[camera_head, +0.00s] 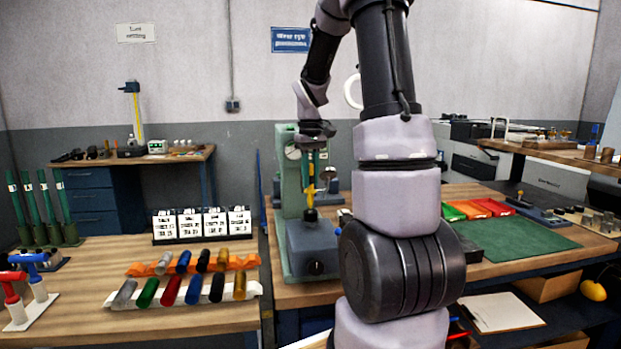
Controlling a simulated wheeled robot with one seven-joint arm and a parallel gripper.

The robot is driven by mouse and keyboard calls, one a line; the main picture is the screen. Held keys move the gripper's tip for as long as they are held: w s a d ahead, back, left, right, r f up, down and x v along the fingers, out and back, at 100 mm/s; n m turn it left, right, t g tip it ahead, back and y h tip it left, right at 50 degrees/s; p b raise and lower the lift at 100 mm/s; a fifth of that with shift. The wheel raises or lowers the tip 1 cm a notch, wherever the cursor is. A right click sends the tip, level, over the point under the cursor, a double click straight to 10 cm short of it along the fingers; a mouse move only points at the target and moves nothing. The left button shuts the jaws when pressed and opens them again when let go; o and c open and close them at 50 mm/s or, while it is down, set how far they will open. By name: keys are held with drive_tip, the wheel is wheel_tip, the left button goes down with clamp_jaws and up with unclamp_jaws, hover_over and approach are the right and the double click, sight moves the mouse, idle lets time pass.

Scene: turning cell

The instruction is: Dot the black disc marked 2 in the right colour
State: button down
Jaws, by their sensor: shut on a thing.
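My gripper (312,160) hangs in front of the green bench machine (285,190), pointing down. It appears shut on a slim yellow tool (311,192), held upright with a dark lower end. The tool's tip is over or near the machine's grey block (311,247); I cannot tell whether it touches. No black disc with a readable 2 can be made out. A rack of white cards (201,224) stands on the left bench; its print is too small to read.
Coloured cylinders (171,291) lie in two rows on the left bench (110,255). Red and blue handled tools (27,287) stand at far left. Green, orange and red trays (474,209) and a green mat (515,238) lie on the right bench. My arm hides the middle.

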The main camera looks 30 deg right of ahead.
drive_tip(key=shift+f, duration=0.55)
idle(1.3)
drive_tip(key=shift+r, duration=3.55)
